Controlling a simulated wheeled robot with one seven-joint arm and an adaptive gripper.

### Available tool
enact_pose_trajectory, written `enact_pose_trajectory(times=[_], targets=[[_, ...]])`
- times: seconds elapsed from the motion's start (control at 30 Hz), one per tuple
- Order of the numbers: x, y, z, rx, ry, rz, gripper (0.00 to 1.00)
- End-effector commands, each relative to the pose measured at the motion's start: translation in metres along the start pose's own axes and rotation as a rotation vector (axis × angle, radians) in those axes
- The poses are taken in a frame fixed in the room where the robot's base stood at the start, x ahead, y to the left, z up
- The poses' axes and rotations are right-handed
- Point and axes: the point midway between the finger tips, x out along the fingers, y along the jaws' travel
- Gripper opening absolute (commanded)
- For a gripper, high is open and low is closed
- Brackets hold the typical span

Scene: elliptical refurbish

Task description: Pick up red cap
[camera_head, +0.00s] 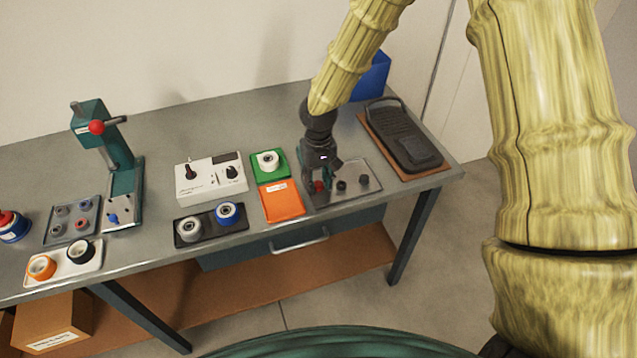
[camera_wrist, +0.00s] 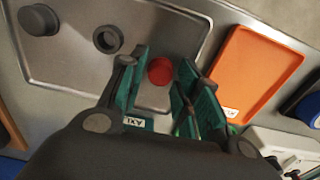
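The red cap (camera_head: 319,186) is on the metal tray (camera_head: 352,192) at the right part of the bench. It also shows in the wrist view (camera_wrist: 160,71), between and just beyond my fingertips. My gripper (camera_head: 324,182) points down over the tray's left end. In the wrist view my gripper (camera_wrist: 161,68) is open, with one teal finger on each side of the cap. Any contact between fingers and cap cannot be made out. In the head view, the fingers are close beside the cap.
Two dark caps (camera_head: 342,185) (camera_head: 363,180) sit on the same tray, to the right. An orange tray (camera_head: 282,202) and a green tray (camera_head: 256,160) with a white roll lie to the left. A dark device (camera_head: 404,135) lies on a brown board to the right.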

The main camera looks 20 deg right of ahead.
Motion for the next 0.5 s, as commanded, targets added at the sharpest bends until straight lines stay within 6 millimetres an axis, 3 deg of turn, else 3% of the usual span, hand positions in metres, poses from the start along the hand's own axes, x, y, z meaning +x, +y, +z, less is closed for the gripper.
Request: enact_pose_trajectory(times=[0.27,0.4,0.5], targets=[[0.0026,0.0001,0.0002,0.0,0.0,0.0,0.33],[0.0025,0.0001,0.0002,0.0,0.0,0.0,0.14],[0.0025,0.0001,0.0003,0.0,0.0,0.0,0.14]])
